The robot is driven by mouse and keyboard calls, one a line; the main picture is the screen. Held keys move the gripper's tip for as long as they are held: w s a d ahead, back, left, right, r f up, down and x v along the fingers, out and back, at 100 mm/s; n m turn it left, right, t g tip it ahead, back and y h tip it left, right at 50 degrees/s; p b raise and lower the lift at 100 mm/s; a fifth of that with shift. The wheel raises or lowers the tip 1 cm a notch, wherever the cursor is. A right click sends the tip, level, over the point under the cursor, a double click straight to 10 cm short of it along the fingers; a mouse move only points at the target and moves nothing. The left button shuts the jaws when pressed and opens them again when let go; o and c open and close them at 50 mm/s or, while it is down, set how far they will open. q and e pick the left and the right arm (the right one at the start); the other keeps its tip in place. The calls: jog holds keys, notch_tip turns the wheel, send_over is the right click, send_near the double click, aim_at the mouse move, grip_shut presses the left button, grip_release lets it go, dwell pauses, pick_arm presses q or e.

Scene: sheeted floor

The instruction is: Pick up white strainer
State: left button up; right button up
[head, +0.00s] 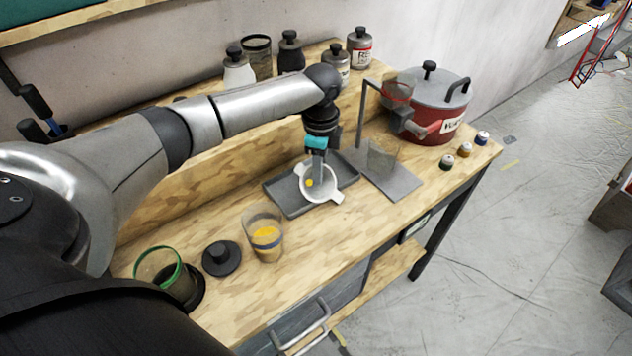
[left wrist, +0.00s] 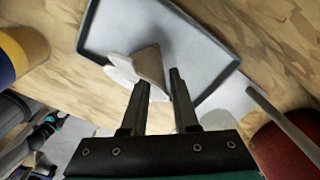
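The white strainer (head: 331,190) lies on the grey tray (head: 286,199), with a small yellow spot showing inside its bowl. My left gripper (head: 317,176) reaches down over the strainer, its fingertips at the bowl in the head view. In the left wrist view the strainer (left wrist: 149,63) is just ahead of the left gripper (left wrist: 160,82). The two fingers stand apart, and part of the strainer's wall shows at the gap between them. Whether either finger touches it I cannot tell. My right gripper is in neither view.
A glass with yellow contents (head: 264,234) and a black lid (head: 221,257) stand in front of the tray. A grey stand (head: 393,184) is right of it, near a red pot (head: 432,118). Several bottles line the back shelf.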

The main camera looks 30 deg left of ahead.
pick_arm(q)
grip_shut()
jog(key=shift+r, duration=0.1)
dwell(0.3)
